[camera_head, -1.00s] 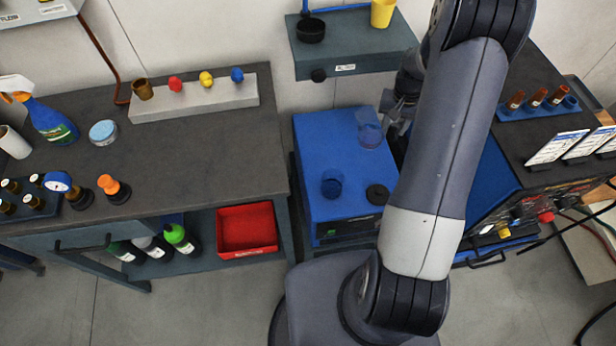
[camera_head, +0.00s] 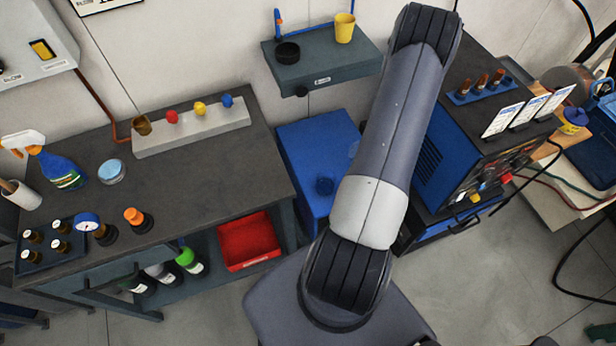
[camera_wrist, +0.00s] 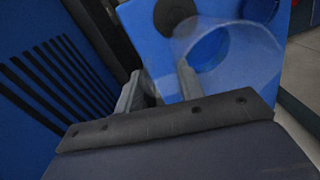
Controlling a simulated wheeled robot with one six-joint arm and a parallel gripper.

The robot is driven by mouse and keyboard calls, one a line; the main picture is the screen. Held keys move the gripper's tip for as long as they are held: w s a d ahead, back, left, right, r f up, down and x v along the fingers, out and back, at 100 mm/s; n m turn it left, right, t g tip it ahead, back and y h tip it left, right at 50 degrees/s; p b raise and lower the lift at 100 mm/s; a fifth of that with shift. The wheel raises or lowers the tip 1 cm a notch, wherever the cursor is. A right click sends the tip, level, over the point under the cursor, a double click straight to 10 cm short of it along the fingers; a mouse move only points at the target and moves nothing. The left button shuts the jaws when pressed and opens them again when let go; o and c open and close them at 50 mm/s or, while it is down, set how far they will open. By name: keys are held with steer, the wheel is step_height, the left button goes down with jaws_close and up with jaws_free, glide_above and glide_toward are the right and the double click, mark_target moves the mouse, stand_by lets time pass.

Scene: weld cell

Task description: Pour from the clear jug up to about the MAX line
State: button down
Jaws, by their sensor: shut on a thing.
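The clear jug (camera_wrist: 238,62) is see-through with a bluish tint. In the wrist view it is just beyond my gripper (camera_wrist: 158,88), which is shut on it. The grip point itself is hard to make out. In the head view only a faint edge of the jug (camera_head: 354,149) shows beside my arm, and my gripper is hidden behind the arm. No MAX line is readable. I cannot tell the jug's tilt or contents.
A black disc (camera_wrist: 174,14) lies on the blue top. A blue vented machine (camera_head: 433,165) stands to the right, close to my gripper in the wrist view. A dark workbench (camera_head: 205,175) is at left, and a wall shelf (camera_head: 325,68) with a yellow cup is behind.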

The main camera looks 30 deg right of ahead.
steer(key=shift+s+a+f, duration=0.1)
steer(key=shift+s, duration=0.3)
